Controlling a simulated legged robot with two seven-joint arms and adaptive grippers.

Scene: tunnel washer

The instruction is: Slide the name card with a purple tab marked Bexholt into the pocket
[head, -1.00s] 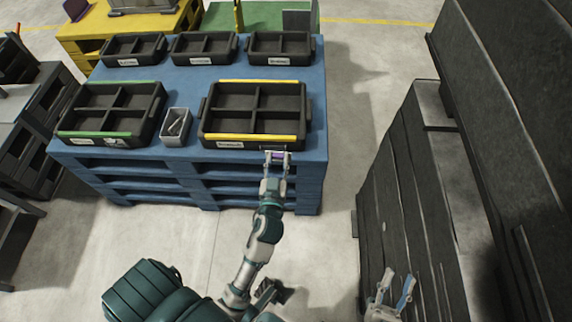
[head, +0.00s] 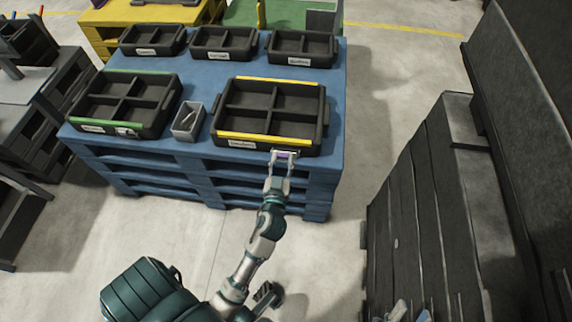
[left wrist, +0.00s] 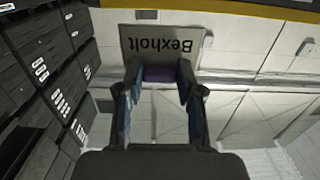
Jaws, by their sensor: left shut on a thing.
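The name card (left wrist: 162,45) is a grey plate reading Bexholt, upside down in the left wrist view. Its purple tab (left wrist: 158,74) is between the fingers of my left gripper (left wrist: 157,85), which is shut on it. In the head view, my left gripper (head: 283,158) holds the purple tab (head: 284,154) just below the front right part of the yellow-barred tray (head: 315,147). That tray has a white label (head: 242,144) on its front, left of my gripper. I cannot make out the pocket clearly. My right gripper (head: 410,312) is at the bottom edge, partly cut off, its tips apart.
A green-barred tray (head: 165,108) and a small grey bin (head: 181,133) share the blue pallet stack (head: 205,78). Several small labelled trays (head: 303,46) stand behind. Tall dark blocks (head: 425,200) stand at the right. Bare floor (head: 372,120) lies between.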

